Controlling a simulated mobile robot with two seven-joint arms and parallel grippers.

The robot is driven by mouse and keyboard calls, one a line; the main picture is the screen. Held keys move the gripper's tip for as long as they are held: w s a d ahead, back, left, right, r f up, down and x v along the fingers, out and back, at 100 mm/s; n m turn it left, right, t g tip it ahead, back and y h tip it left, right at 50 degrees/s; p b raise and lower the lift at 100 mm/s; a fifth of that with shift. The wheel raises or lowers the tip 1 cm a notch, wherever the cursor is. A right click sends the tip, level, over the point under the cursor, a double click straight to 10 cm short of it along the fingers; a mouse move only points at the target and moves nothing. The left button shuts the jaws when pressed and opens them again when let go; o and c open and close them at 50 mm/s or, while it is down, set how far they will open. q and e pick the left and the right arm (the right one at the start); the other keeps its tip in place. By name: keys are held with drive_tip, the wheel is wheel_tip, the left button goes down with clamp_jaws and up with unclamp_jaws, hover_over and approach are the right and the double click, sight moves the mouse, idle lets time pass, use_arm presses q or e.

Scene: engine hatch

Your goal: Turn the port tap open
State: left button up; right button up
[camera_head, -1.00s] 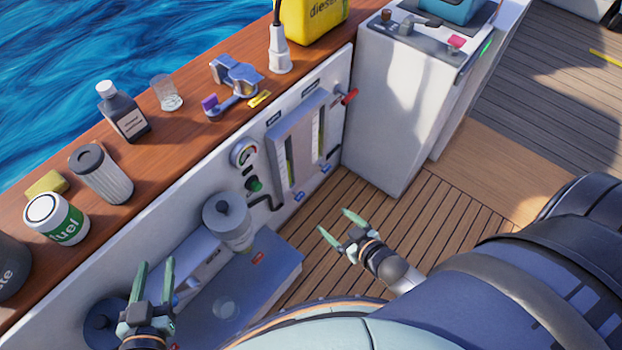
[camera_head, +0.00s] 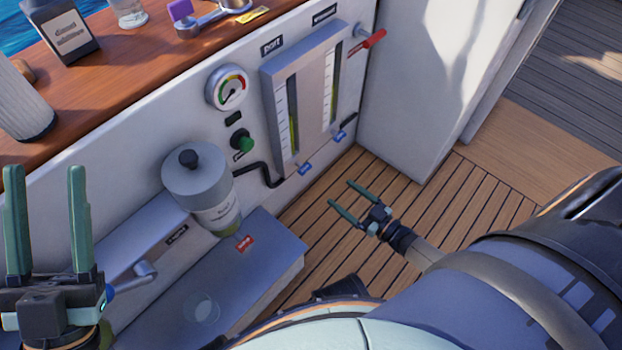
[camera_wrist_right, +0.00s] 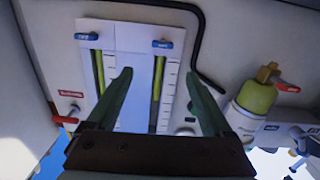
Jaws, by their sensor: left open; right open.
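A panel with two upright sight gauges (camera_head: 301,103) is on the white wall. The left gauge is under a label that seems to read "PORT" (camera_head: 272,46). The port tap (camera_head: 305,168) is a small blue handle below that gauge. A second blue tap (camera_head: 340,135) is below the right gauge. My right gripper (camera_head: 342,194) is open and empty, apart from the panel and to the right of the port tap. In the upside-down right wrist view, the port tap (camera_wrist_right: 162,44) appears beyond the open fingers (camera_wrist_right: 160,75), crosswise to its gauge. My left gripper (camera_head: 45,172) is open and empty at far left.
A red-handled valve (camera_head: 370,41) is at the panel's upper right. A round dial (camera_head: 228,87), a green knob (camera_head: 242,139) and a bent black pipe (camera_head: 262,176) are left of the panel. A grey-capped filter (camera_head: 197,180) stands out beside the pipe. The wooden deck (camera_head: 320,237) is clear.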

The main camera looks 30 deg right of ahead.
sight(308, 170)
use_arm(q)
drive_tip(key=shift+s+d+f+m+h+b, duration=0.1)
drive_tip(key=shift+s+f+m+h+b, duration=0.1)
drive_tip(key=shift+f+b, duration=0.45)
drive_tip(key=shift+s+d+f+m+h+b, duration=0.1)
drive_tip(key=shift+f+m+h+b, duration=0.1)
drive_tip(key=shift+f+b, duration=0.45)
drive_tip(key=shift+s+d+f+m+h+b, duration=0.1)
drive_tip(key=shift+s+f+m+b, duration=0.1)
drive_tip(key=shift+f+b, duration=0.4)
use_arm(e)
drive_tip(key=shift+f+x, duration=0.15)
drive_tip(key=shift+x, duration=1.9)
drive_tip(key=shift+f+x, duration=0.2)
drive_tip(key=shift+x, duration=1.9)
drive_tip(key=shift+f+x, duration=0.15)
drive_tip(key=shift+x, duration=1.9)
drive_tip(key=shift+a, duration=0.15)
drive_tip(key=shift+c, duration=0.2)
use_arm(q)
drive_tip(key=shift+w, duration=0.1)
use_arm(e)
clamp_jaws()
